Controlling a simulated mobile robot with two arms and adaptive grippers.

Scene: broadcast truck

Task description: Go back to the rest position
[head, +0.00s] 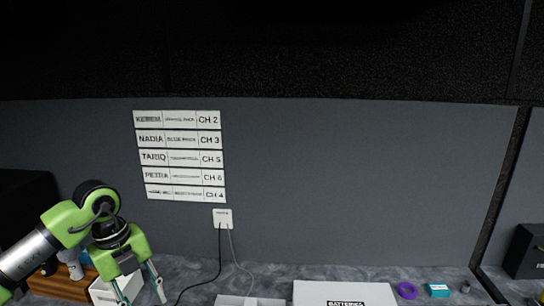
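My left arm comes in at the lower left, and its gripper (140,294) points down over the left end of the counter. Its two fingers are spread apart, and I see nothing between them that they hold. The fingers are in front of a white box (103,292); I cannot tell whether they touch it. My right gripper is not in view.
A grey speckled counter (190,268) runs along the wall. A white batteries box (345,293), a purple ring (407,290) and a teal box (438,290) are at the right. Cables hang from a white wall plate (222,218). A wooden holder (60,285) stands left. Name strips (180,158) are on the wall.

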